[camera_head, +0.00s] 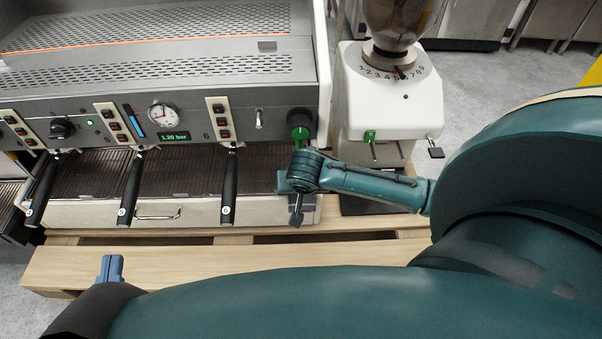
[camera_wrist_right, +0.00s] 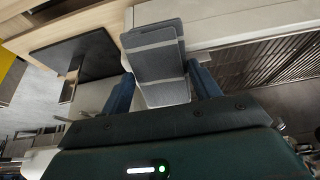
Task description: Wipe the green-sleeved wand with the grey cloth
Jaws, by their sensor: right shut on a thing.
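The wand's green sleeve (camera_head: 299,134) shows at the right end of the coffee machine, just below a black knob; the wand's lower part is hidden behind my right wrist. My right gripper (camera_head: 295,205) is in front of the machine's right corner, below the green sleeve. In the right wrist view its fingers (camera_wrist_right: 163,88) are shut on the folded grey cloth (camera_wrist_right: 158,50), which sticks out beyond them. I cannot make out the cloth in the head view. My left gripper (camera_head: 111,268) is low at the left, its fingers together and empty, apart from the machine.
The coffee machine (camera_head: 190,105) stands on a wooden pallet (camera_head: 200,265), with black-handled portafilters (camera_head: 229,185) along its front. A white grinder (camera_head: 390,105) stands close on the right, with a dark mat (camera_head: 365,207) below it. The pallet's front boards are clear.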

